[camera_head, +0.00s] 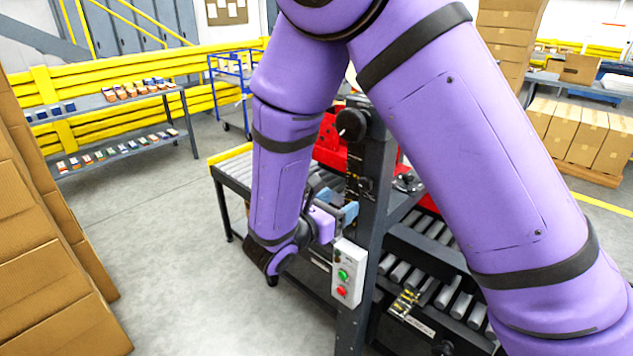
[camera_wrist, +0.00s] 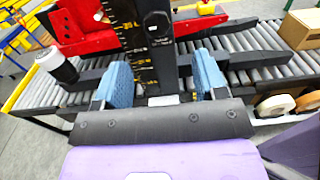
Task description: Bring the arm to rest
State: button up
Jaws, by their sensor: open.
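My purple arm (camera_head: 430,140) reaches across the head view, bent, with its wrist low at the centre. My gripper (camera_head: 343,215) is partly hidden there behind the wrist, close to the machine's dark upright post (camera_head: 372,190). In the wrist view my gripper (camera_wrist: 162,80) is open, with its two blue finger pads wide apart. The dark post with a yellow scale (camera_wrist: 148,45) shows between the pads. I cannot tell whether the pads touch it. Nothing is seen held.
A button box (camera_head: 347,272) with green and red buttons is just beside my wrist. A roller conveyor (camera_wrist: 255,45) runs behind the post, with red machine parts (camera_wrist: 85,25). Cardboard boxes (camera_head: 45,260) stand at left. The floor (camera_head: 180,240) between is clear.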

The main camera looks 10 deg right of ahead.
jog(key=s+d+r+m+g+y, duration=0.5)
jog(key=s+d+r+m+g, duration=0.55)
jog(key=d+m, duration=0.3)
jog(key=s+d+r+m+t+y, duration=0.1)
jog(key=s+r+m+t+y, duration=0.4)
jog(key=s+r+m+y, duration=0.4)
jog(key=s+r+m, duration=0.1)
jog(key=s+m, duration=0.1)
jog(key=s, duration=0.1)
jog(key=shift+s+d+t+y, duration=0.15)
jog(key=shift+s+t+y, duration=0.15)
jog(key=shift+s+t, duration=0.05)
jog(key=shift+m, duration=0.25)
